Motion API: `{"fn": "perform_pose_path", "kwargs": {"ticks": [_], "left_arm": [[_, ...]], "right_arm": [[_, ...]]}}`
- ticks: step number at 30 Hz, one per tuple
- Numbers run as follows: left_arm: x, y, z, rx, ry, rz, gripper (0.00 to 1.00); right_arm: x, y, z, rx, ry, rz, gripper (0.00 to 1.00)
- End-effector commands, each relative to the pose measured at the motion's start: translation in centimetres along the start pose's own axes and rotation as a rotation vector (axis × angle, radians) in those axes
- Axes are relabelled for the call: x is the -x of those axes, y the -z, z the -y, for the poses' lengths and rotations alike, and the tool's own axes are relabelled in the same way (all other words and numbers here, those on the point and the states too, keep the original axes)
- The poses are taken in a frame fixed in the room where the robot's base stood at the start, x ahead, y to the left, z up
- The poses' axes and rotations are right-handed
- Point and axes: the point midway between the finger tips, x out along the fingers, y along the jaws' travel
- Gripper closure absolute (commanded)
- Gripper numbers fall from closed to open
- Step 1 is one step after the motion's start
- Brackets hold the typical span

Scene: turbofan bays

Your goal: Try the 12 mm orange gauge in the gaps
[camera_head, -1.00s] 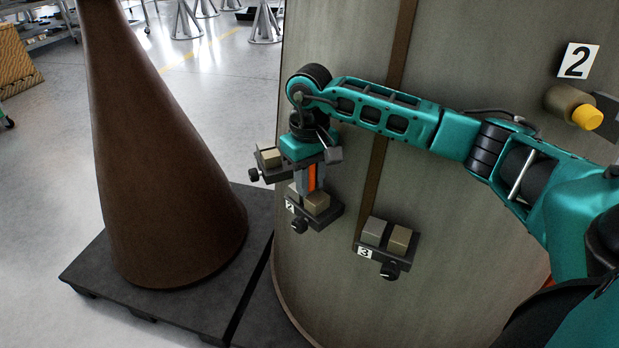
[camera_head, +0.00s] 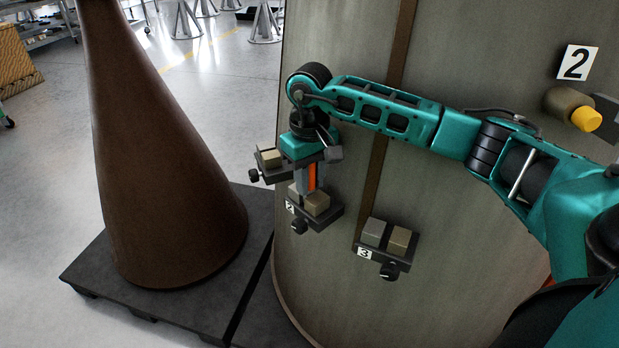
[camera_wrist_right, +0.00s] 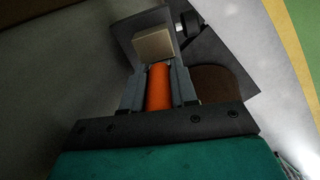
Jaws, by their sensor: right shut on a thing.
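My right gripper (camera_head: 310,182) is shut on the orange gauge (camera_head: 312,176), just above the fixture marked 2 (camera_head: 326,215). The gauge points down toward the gap between that fixture's two blocks; whether its tip is inside the gap is hidden. In the right wrist view the orange gauge (camera_wrist_right: 158,86) sits between the fingers, with a beige block (camera_wrist_right: 153,43) beyond it. The fixture marked 3 (camera_head: 384,252) carries a grey and a tan block side by side, to the right. Another fixture (camera_head: 268,172) shows partly behind my gripper at the left. My left gripper is out of view.
The fixtures sit on a large curved grey casing (camera_head: 440,270). A brown cone (camera_head: 165,200) stands on a dark pallet (camera_head: 110,280) at the left. A yellow-capped knob (camera_head: 586,117) sticks out below a number 2 plate (camera_head: 577,62).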

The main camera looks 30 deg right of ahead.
Motion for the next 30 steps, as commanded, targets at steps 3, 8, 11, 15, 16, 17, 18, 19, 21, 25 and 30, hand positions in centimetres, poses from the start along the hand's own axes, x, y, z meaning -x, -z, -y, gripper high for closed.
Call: {"fn": "perform_pose_path", "kwargs": {"ticks": [3,8,11,15,16,17,18,19,21,25,30], "left_arm": [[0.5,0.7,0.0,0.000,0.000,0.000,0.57],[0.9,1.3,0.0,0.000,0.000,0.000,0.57],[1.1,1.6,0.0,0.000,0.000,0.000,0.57],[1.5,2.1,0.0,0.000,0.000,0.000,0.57],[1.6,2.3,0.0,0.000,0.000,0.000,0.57],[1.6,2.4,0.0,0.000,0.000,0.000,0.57],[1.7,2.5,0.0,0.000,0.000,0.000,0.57],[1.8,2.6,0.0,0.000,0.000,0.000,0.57],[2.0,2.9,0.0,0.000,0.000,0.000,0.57],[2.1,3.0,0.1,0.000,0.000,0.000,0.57],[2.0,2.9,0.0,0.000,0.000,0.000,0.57]], "right_arm": [[1.2,0.1,-0.1,-0.001,0.000,-0.002,1.00],[2.3,0.0,0.0,-0.001,0.000,-0.002,1.00],[3.0,0.0,0.0,0.000,0.001,-0.002,1.00],[4.0,0.1,0.0,0.000,0.001,-0.002,1.00],[4.2,0.1,0.0,0.000,0.000,-0.002,1.00],[4.4,0.1,0.0,0.000,0.000,-0.002,1.00],[4.7,0.0,0.0,0.000,0.000,-0.002,1.00],[4.9,0.0,0.0,0.000,0.000,-0.002,1.00],[5.3,0.0,0.0,0.000,0.000,-0.002,1.00],[5.7,0.0,0.0,0.000,0.000,-0.001,1.00],[5.6,0.0,0.0,0.000,0.000,-0.001,1.00]]}}
